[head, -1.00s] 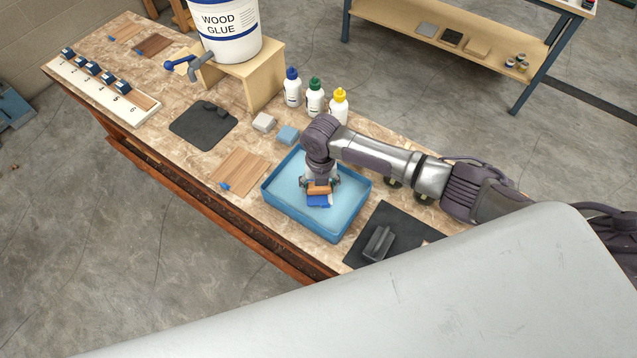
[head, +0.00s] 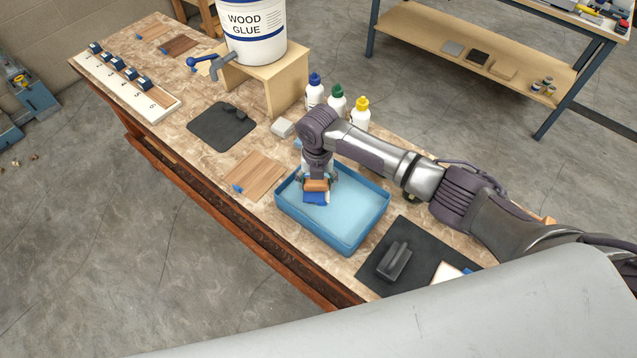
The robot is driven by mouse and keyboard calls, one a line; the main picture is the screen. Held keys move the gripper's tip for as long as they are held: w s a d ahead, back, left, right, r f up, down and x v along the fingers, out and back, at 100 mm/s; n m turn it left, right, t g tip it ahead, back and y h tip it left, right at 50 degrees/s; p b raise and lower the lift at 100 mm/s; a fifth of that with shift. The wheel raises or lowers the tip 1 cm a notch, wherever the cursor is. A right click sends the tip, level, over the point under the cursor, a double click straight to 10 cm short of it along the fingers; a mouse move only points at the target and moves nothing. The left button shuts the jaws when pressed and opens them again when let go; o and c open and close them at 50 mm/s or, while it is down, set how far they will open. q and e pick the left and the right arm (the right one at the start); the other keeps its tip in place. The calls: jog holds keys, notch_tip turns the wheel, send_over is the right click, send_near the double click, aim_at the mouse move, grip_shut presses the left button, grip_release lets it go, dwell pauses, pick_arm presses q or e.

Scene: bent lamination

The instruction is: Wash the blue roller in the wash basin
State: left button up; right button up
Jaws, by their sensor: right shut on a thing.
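The blue wash basin (head: 344,242) sits on the worktable, holding light blue water. My right gripper (head: 317,178) points down over the left part of the basin. It is shut on the blue roller (head: 315,198), which has an orange-brown upper part and a blue part below. The roller is within the basin's outline near its left side; I cannot tell how deep its blue part is in the water. The gripper's fingers partly cover the roller. My left gripper is not in view.
Bottles (head: 337,100) stand behind the basin. A wood glue bucket (head: 255,40) stands on a wooden stand (head: 285,88). Wooden strips (head: 258,174) lie left of the basin. A dark mat (head: 379,284) with a grey block (head: 394,261) lies at its right.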

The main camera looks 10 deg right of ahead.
jog(key=shift+s+d+r+p, duration=0.2)
jog(key=shift+s+d+p, duration=0.55)
jog(key=shift+p, duration=0.45)
jog(key=shift+s+d+p, duration=0.65)
jog(key=shift+s+p, duration=0.3)
jog(key=shift+s, duration=0.05)
jog(key=shift+s+d+f+p, duration=0.2)
jog(key=shift+s+d+p, duration=0.3)
jog(key=shift+s, duration=0.15)
jog(key=shift+w+a+r, duration=0.35)
jog(key=shift+w+r, duration=0.05)
jog(key=shift+r, duration=0.65)
jog(key=shift+w+a+r, duration=0.3)
jog(key=shift+w+r, duration=0.1)
jog(key=shift+r, duration=0.7)
jog(key=shift+w+a+r, duration=0.35)
jog(key=shift+w+r, duration=0.05)
jog(key=shift+r, duration=0.65)
jog(key=shift+r, duration=0.1)
